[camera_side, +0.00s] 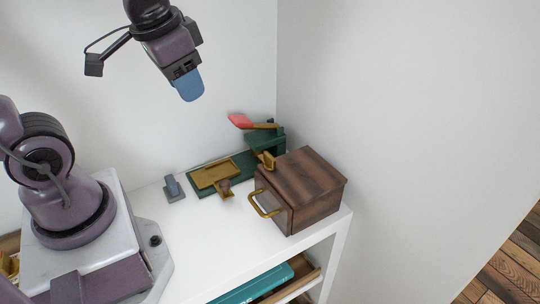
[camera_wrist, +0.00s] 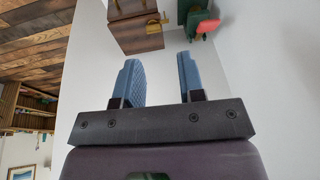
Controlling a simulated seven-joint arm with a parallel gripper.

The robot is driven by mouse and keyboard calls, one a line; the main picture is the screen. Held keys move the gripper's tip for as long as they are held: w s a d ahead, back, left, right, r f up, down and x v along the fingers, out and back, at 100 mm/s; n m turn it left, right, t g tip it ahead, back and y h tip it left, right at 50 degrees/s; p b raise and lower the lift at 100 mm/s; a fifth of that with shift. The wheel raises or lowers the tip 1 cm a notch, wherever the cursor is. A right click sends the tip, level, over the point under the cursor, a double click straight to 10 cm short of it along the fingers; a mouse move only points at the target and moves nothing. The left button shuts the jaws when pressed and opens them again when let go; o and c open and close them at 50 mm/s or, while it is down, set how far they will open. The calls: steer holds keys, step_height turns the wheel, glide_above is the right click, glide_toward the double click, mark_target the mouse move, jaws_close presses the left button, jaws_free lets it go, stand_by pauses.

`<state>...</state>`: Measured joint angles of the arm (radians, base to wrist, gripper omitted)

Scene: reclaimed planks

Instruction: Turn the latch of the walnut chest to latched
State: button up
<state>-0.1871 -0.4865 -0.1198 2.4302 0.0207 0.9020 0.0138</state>
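The walnut chest (camera_side: 312,178) stands on the right part of the white table, its lid down. A brass loop handle (camera_side: 263,206) sticks out from its front. A small brass piece (camera_side: 266,160) at the chest's upper left edge looks like the latch; I cannot tell its turn position. In the wrist view the chest (camera_wrist: 137,38) is at the top edge, partly cut off, with a brass piece (camera_wrist: 157,21) by it. My gripper (camera_side: 188,88) is high above the table, up and left of the chest. In the wrist view its blue fingers (camera_wrist: 160,82) are apart with nothing between them.
A green device (camera_side: 268,139) with a red-ended lever (camera_side: 241,121) stands behind the chest. Left of it are a brass tray (camera_side: 214,174) on a green base and a small grey-blue item (camera_side: 173,187). The front table top (camera_side: 215,235) is clear. A teal item (camera_side: 255,284) lies below.

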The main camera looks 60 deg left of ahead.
steer(key=w+a+f+m+g, duration=0.1)
steer(key=w+f+m+g, duration=0.2)
steer(key=w+f+m, duration=0.4)
steer(key=m+h, duration=0.1)
steer(key=m, duration=1.1)
glide_toward(270, 155)
step_height(270, 155, down, 10)
steer(key=shift+f, duration=0.1)
steer(key=shift+c, duration=0.2)
jaws_close()
